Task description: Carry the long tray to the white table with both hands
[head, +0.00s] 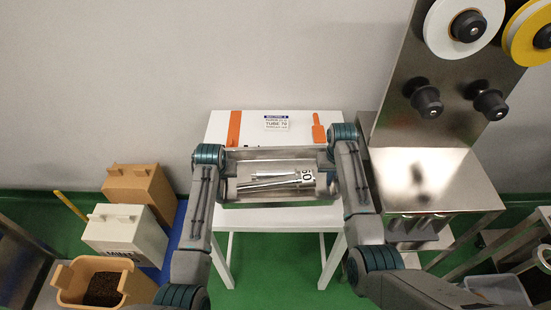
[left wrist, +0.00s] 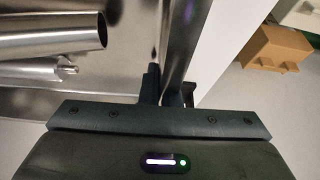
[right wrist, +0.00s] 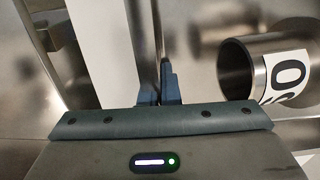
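The long metal tray (head: 262,154) is held level between my two arms, over the front part of the white table (head: 250,126) in the head view. Metal tubes (head: 275,180) lie in it, one with a white label. My left gripper (left wrist: 172,98) is shut on the tray's left end wall; the wall shows between its fingers in the left wrist view. My right gripper (right wrist: 164,92) is shut on the right end wall in the right wrist view. In the head view the fingertips are hidden by my wrists. I cannot tell whether the tray touches the table.
An orange strip (head: 234,128), a label card (head: 276,123) and an orange paddle-shaped thing (head: 319,130) lie on the table behind the tray. A steel machine (head: 430,180) with reels stands close on the right. Bins (head: 125,230) stand at the left.

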